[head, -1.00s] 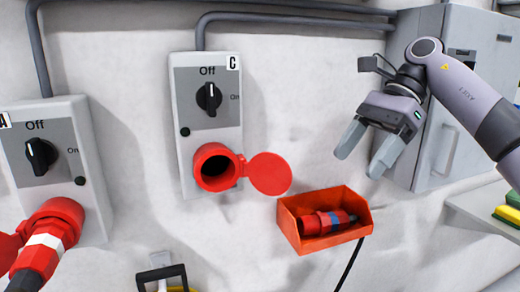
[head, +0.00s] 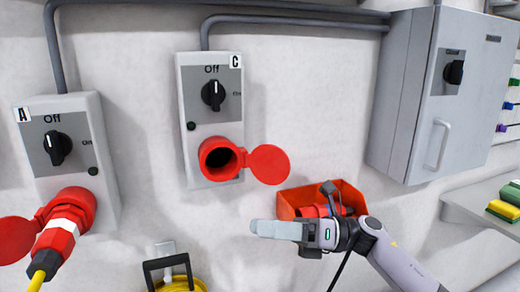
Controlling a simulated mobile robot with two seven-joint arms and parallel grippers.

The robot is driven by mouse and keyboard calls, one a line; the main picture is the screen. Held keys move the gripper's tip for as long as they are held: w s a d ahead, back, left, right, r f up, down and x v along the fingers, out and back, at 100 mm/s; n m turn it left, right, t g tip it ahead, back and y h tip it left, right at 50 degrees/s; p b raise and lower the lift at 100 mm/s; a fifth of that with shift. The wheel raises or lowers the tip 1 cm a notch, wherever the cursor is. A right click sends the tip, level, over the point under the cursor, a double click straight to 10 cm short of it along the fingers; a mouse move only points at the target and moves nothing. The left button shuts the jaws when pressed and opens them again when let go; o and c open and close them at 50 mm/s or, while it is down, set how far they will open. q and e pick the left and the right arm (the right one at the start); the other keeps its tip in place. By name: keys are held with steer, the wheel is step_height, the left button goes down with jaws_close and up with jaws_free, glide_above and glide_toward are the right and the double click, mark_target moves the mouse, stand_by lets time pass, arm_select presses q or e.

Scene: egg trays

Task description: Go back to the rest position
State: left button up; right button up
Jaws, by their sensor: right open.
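My right gripper (head: 262,229) is in the lower middle of the head view, fingers pointing left, seen from the side. It is open, with nothing visible between its fingers. It is in front of the orange-red bin (head: 290,199) on the wall and hides part of it. A red plug (head: 318,210) lies in the bin, partly hidden by my gripper. My left gripper is not in view.
Switch box C (head: 212,145) has an open red socket (head: 220,158). Switch box A (head: 50,115) has a red plug (head: 55,240) in its socket. A grey cabinet (head: 405,100) and shelf (head: 455,200) are at right. A yellow cable coil (head: 185,284) hangs below.

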steer(key=s+d+f+m+t+h, duration=0.2)
steer(key=d+f+m+t+h, duration=0.3)
steer(key=f+m+t, duration=0.8)
steer(key=s+d+f+m+t+h, duration=0.1)
steer(key=d+f+m+t+h, duration=0.4)
steer(key=m, duration=1.4)
steer(key=s+d+f+m+g+h, duration=0.3)
steer(key=s+f+m, duration=0.3)
steer(key=s+f, duration=0.2)
steer(key=s+d+f+m+g+h, duration=0.3)
steer(key=s+d+f+m+h, duration=0.1)
steer(key=s+f+m, duration=0.3)
steer(key=s+d+f, duration=0.1)
steer(key=s+f, duration=0.1)
steer(key=s, duration=0.2)
steer(key=shift+s+d+f+h, duration=0.2)
steer(key=shift+d+h, duration=0.1)
steer(key=shift+h, duration=0.1)
